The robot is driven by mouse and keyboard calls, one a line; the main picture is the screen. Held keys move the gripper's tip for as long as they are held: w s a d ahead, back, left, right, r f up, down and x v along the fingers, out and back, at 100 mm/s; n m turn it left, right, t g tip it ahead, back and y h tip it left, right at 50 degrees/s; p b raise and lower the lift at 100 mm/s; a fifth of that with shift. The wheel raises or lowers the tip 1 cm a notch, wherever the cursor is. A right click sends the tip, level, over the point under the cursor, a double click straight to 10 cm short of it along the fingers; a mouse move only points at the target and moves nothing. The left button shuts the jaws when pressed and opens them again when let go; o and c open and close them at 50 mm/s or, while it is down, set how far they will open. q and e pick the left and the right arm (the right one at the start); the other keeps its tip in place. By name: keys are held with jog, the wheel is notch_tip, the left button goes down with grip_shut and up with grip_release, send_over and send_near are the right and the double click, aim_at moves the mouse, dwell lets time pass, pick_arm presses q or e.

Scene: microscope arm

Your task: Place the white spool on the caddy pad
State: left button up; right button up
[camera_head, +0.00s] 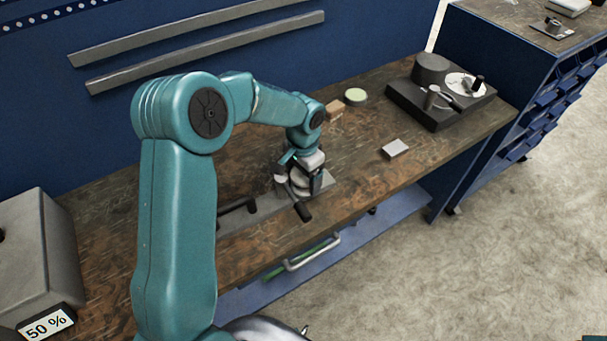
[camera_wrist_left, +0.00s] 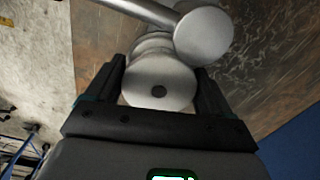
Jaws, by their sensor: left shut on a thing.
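My left gripper (camera_head: 300,184) is low over the front of the workbench, beside a grey plate with dark handles. In the left wrist view its two black fingers (camera_wrist_left: 160,86) are shut on the white spool (camera_wrist_left: 158,74), a pale round piece with a dark centre hole. In the head view the spool is mostly hidden by the gripper. I cannot tell whether it touches anything below. The grey plate (camera_head: 266,206) may be the caddy; a separate pad cannot be made out. My right gripper is not in view.
A metal cylinder with a rod (camera_wrist_left: 203,36) is close beside the spool. A small white block (camera_head: 395,148), a green-topped disc (camera_head: 355,96) and a brown block (camera_head: 335,109) lie on the bench (camera_head: 240,165). A dark machine (camera_head: 435,98) stands at the far right end.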

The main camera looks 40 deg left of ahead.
pick_arm(q)
jog(key=o, duration=0.9)
jog(key=shift+w+f, duration=0.15)
jog(key=shift+f, duration=0.05)
jog(key=shift+o, duration=0.2)
jog(key=shift+r+p, duration=0.35)
jog(key=shift+r, duration=0.1)
notch_tip(320, 180, up, 12)
jog(key=shift+f+b, duration=0.2)
jog(key=shift+b, duration=0.25)
